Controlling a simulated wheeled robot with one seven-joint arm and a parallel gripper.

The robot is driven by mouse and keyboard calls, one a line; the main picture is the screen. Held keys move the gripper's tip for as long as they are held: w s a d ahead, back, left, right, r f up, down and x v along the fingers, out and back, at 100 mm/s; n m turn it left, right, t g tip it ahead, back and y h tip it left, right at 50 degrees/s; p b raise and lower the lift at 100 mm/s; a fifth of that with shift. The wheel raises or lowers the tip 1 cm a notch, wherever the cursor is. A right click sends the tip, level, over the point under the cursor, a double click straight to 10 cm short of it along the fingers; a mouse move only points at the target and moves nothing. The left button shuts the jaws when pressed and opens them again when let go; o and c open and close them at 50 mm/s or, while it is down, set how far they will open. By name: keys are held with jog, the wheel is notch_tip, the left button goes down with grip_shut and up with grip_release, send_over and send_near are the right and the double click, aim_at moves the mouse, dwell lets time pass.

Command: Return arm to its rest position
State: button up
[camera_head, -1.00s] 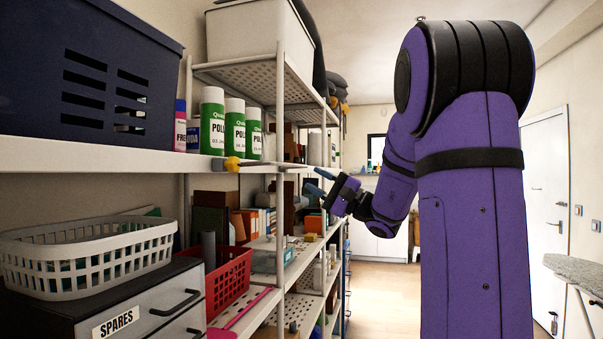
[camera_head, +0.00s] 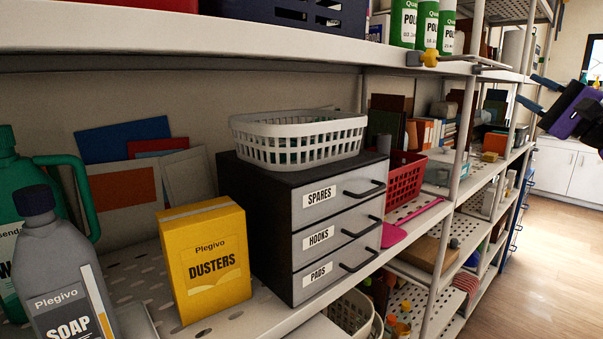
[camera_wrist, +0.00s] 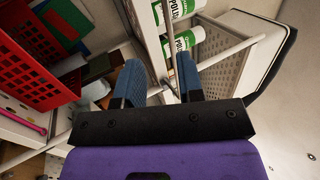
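My gripper (camera_head: 540,92) is at the right edge of the head view, with two blue fingers standing apart. In the wrist view my gripper (camera_wrist: 158,82) shows its blue fingers spread with nothing held between them. It is in the air in front of the shelving, and I see no contact with any item. The rest of my arm is mostly outside the head view.
A drawer unit (camera_head: 300,215) with a white basket (camera_head: 300,137), a yellow dusters box (camera_head: 205,262) and a grey soap bottle (camera_head: 62,270) fill the near shelf. A red basket (camera_head: 405,180) stands beyond. Open floor (camera_head: 540,270) lies at the right.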

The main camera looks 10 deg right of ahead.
jog(key=s+a+f+n+g, duration=0.2)
jog(key=s+a+f+g, duration=0.15)
jog(key=a, duration=0.35)
jog(key=s+a+f+n+g+h, duration=0.1)
jog(key=s+a+f+g, duration=0.1)
jog(key=a+g, duration=0.4)
jog(key=s+a+f+n+g, duration=0.2)
jog(key=a+f+g, duration=0.1)
jog(key=a, duration=0.5)
jog(key=s+f+n+h, duration=0.6)
jog(key=s+f+h, duration=0.3)
jog(key=s+h, duration=0.3)
jog(key=shift+s+a+g+h, duration=0.2)
jog(key=shift+s+g+h, duration=0.1)
jog(key=shift+g, duration=0.15)
